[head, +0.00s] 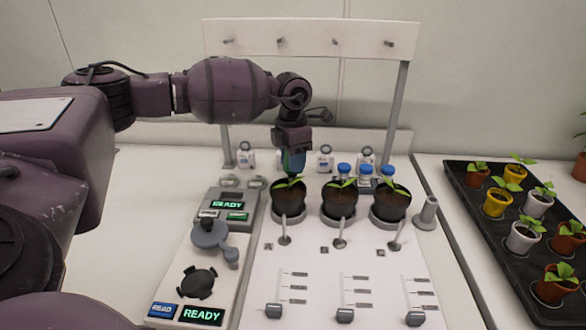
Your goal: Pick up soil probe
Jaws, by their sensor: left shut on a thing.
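My left arm comes in from the left. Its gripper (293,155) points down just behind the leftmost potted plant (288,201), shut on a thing. A small teal-and-dark part shows between the fingers and appears to be the soil probe (293,162). The leaves and pot rim hide its lower end, so I cannot tell whether it touches anything. My right gripper is not in view.
Two more black pots (339,203) stand in the row, with blue-capped vials (366,172) behind. A grey tubular holder (427,213) stands to the right. A panel reading READY (202,315) is at front left. A black seedling tray (470,205) lies at right. A pegged board (312,38) rises behind.

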